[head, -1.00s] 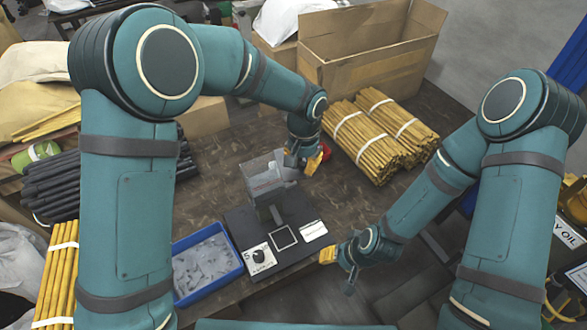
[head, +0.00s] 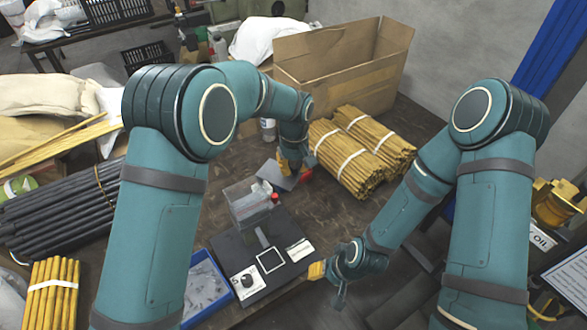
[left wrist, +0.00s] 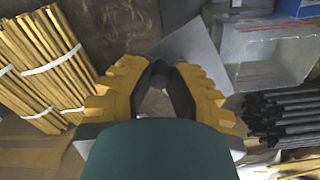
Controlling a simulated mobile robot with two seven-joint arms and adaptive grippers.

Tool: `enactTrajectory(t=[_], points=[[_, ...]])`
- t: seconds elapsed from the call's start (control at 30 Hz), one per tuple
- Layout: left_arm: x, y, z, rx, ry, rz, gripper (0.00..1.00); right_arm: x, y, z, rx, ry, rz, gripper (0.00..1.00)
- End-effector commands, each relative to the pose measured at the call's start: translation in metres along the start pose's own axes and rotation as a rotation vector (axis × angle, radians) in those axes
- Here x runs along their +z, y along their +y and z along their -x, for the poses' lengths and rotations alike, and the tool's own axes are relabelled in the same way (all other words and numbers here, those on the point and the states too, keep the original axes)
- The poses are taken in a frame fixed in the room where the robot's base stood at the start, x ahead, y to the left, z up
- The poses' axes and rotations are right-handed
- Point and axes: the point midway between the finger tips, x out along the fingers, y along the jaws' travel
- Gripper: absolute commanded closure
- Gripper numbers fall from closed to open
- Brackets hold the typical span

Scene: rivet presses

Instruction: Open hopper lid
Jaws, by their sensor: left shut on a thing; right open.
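The hopper (head: 248,203) is a clear box on a dark press base, left of centre in the head view. It also shows at the upper right of the left wrist view (left wrist: 265,52). The grey lid (head: 272,176) is a flat plate at the hopper's far right side, tilted and off its top opening. My left gripper (head: 291,168) is shut on the lid, at a dark knob (left wrist: 160,70) between the yellow fingers in the left wrist view. Whether the lid is still joined to the hopper is unclear. My right gripper (head: 328,282) is open and empty, right of the base.
A blue tray (head: 224,268) of small parts stands left of the press base (head: 285,236). Bundles of yellow sticks (head: 350,160) and an open cardboard box (head: 340,75) are behind on the right. Dark rods (head: 65,215) lie left.

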Motion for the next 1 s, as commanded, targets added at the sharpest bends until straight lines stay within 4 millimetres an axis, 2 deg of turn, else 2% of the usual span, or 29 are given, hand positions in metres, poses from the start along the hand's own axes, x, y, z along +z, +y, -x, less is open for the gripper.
enactTrajectory(t=[0.53, 0.57, 0.6, 0.63, 1.0], points=[[-0.0018, 0.0005, -0.0009, -0.001, -0.001, 0.022, 1.00, -0.0003, -0.0002, 0.0005, 0.000, 0.001, 0.000, 0.53], [-0.0018, 0.0005, -0.0009, -0.001, -0.001, 0.022, 0.72, -0.0003, -0.0002, 0.0005, 0.000, 0.001, 0.000, 0.53], [-0.0018, 0.0005, -0.0009, -0.001, -0.001, 0.022, 0.57, -0.0003, -0.0002, 0.0005, 0.000, 0.001, 0.000, 0.53], [-0.0018, 0.0005, -0.0008, -0.001, -0.001, 0.022, 0.48, -0.0003, -0.0002, 0.0005, 0.000, 0.001, 0.000, 0.53], [-0.0023, 0.0006, 0.0031, 0.000, 0.001, 0.022, 0.48, -0.0002, -0.0003, 0.0006, 0.000, 0.001, 0.000, 0.53]])
